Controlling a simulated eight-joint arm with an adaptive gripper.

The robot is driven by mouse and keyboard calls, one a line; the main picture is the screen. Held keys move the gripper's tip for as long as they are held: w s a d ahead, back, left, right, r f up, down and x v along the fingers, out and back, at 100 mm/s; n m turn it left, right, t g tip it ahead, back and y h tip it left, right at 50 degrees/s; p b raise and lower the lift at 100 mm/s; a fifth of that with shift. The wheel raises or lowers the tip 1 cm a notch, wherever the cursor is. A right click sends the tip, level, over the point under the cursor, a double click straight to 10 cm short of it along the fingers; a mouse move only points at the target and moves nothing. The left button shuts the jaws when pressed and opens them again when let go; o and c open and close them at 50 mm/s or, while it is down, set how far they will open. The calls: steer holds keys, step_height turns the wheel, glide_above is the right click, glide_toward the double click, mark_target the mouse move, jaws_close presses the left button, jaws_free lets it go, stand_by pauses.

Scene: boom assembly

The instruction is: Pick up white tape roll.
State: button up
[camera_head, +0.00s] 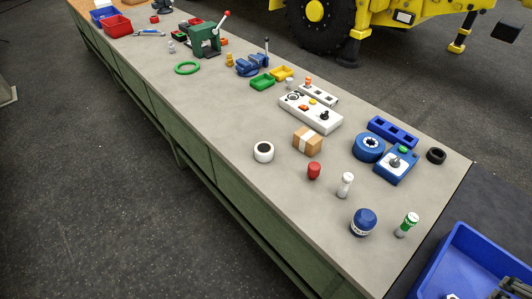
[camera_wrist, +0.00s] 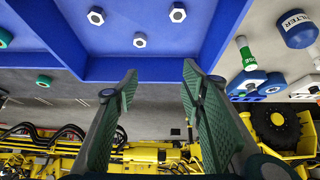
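The white tape roll (camera_head: 264,152) stands on the grey workbench left of the cardboard box in the head view. It is a short white cylinder with a dark centre on top, and nothing touches it. My gripper (camera_wrist: 160,75) shows in the wrist view with its two green-padded fingers wide apart and nothing between them. It is by the blue bin (camera_wrist: 125,68), away from the tape roll. The tape roll cannot be made out in the wrist view.
The cardboard box (camera_head: 307,141), red cylinder (camera_head: 314,171) and white control box (camera_head: 311,112) stand near the roll. The bench is clear left of it, towards its front edge. The blue bin (camera_head: 462,250) at the lower right holds hex nuts (camera_wrist: 140,40).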

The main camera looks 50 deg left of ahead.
stand_by(0.4)
steer(key=o, duration=0.7)
steer(key=shift+o, duration=0.2)
